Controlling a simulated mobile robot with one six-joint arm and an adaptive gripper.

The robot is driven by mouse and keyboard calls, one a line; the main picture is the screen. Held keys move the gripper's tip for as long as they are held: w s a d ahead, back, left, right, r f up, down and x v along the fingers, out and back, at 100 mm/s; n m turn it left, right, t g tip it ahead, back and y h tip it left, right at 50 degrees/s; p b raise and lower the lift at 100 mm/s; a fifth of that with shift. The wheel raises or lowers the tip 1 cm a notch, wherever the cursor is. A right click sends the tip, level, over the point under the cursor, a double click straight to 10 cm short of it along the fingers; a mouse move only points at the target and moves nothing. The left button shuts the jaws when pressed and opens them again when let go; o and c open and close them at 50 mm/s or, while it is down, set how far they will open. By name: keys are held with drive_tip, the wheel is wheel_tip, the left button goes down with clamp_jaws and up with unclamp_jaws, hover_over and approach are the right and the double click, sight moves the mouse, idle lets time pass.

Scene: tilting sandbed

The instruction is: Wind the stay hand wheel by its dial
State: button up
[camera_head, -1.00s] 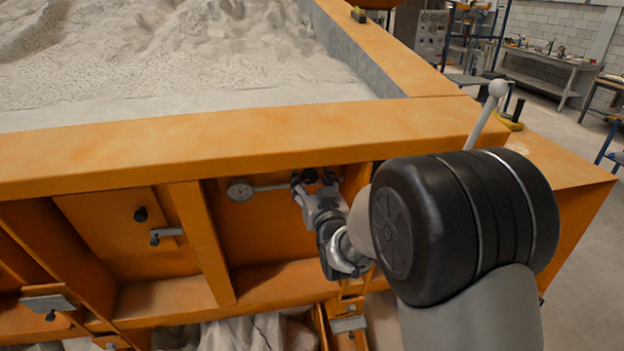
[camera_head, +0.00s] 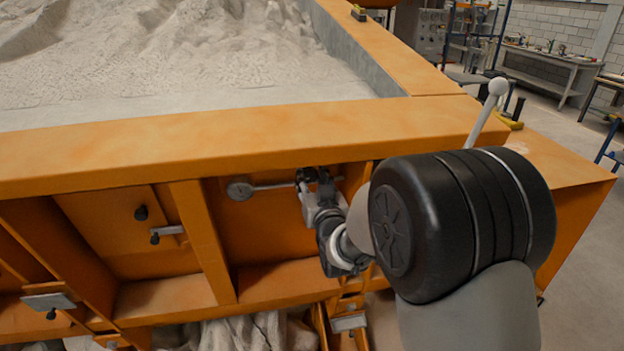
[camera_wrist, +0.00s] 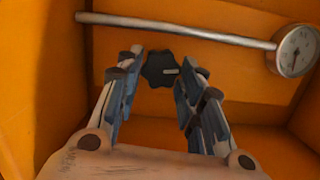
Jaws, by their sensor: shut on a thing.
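The stay hand wheel is a small black lobed knob (camera_wrist: 159,69) with a pale mark on its face, on the orange panel. My gripper (camera_wrist: 167,70) has one finger on each side of it and is shut on it. In the head view my gripper (camera_head: 313,184) reaches under the orange top rail and mostly hides the wheel. The round white-faced dial (camera_wrist: 297,50) is at the end of a grey rod, upper right in the wrist view. In the head view the dial (camera_head: 240,189) is left of my gripper. Its needle is too small to read surely.
The orange top rail (camera_head: 220,148) runs just above my gripper, with the sand bed (camera_head: 180,70) behind it. An upright orange rib (camera_head: 203,240) stands left of the dial. A lever with a pale ball (camera_head: 498,87) rises at the right.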

drive_tip(key=shift+m+b, duration=0.3)
drive_tip(key=shift+b, duration=0.3)
drive_tip(key=m+b, duration=0.1)
drive_tip(key=b, duration=0.1)
drive_tip(key=shift+d+f+y+b, duration=0.1)
drive_tip(key=shift+f+y+b, duration=0.1)
drive_tip(key=shift+y+b, duration=0.2)
drive_tip(key=m+b, duration=0.2)
drive_tip(key=b, duration=0.1)
drive_tip(key=shift+w+d+m+y, duration=0.1)
drive_tip(key=shift+m+y, duration=0.2)
drive_tip(key=shift+m+y+b, duration=0.3)
drive_tip(key=shift+m+b, duration=0.8)
drive_tip(key=shift+m, duration=0.1)
drive_tip(key=m+b, duration=0.2)
drive_tip(key=m, duration=0.1)
drive_tip(key=shift+d+f+y, duration=0.1)
drive_tip(key=shift+y, duration=0.3)
drive_tip(key=m+b, duration=0.1)
drive_tip(key=m, duration=0.3)
drive_tip(key=shift+w+f+t+y+b, duration=0.1)
drive_tip(key=shift+t+y+b, duration=0.2)
drive_tip(key=shift+b, duration=0.05)
drive_tip(key=shift+f+m+t+b, duration=0.1)
drive_tip(key=shift+m+t+b, duration=0.5)
drive_tip(key=shift+m, duration=1.8)
